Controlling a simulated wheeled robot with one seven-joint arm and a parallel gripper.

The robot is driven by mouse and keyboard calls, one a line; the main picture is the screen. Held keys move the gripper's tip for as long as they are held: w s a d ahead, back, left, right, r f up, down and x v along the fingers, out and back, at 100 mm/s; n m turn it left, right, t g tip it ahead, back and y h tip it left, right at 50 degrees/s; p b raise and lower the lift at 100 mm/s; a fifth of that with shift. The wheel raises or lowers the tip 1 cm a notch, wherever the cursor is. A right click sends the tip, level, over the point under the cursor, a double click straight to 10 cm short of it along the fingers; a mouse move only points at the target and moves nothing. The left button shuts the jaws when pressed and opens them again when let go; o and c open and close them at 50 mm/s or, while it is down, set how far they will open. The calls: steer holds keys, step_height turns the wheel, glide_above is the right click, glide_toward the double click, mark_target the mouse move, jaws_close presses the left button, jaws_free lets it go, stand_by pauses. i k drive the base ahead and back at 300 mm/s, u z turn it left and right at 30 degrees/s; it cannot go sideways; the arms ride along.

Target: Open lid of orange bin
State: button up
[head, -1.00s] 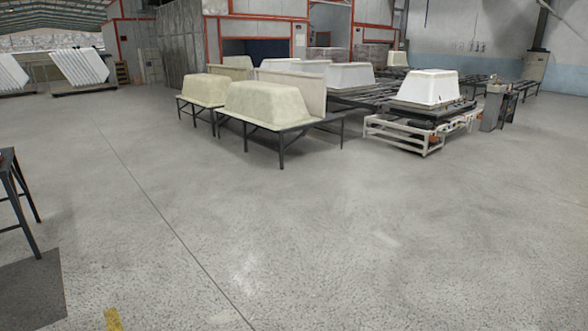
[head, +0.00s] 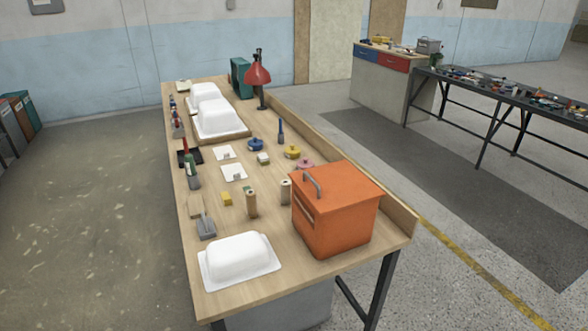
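The orange bin (head: 330,226) stands on the near right part of a wooden workbench (head: 210,293) in the head view. Its flat orange lid (head: 345,188) lies closed on top. The bin's far sides are hidden. My gripper is not in this view.
A white tub-shaped piece (head: 238,258) lies at the bench's near left. Small bottles, tape rolls and tools crowd the middle. A red lamp (head: 257,75) stands further back. A raised ledge runs along the right edge. Floor is clear left of the bench.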

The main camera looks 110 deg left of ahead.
mark_target(330, 187)
steer(key=u, duration=3.35)
steer(key=i, duration=1.1)
steer(key=z, duration=0.05)
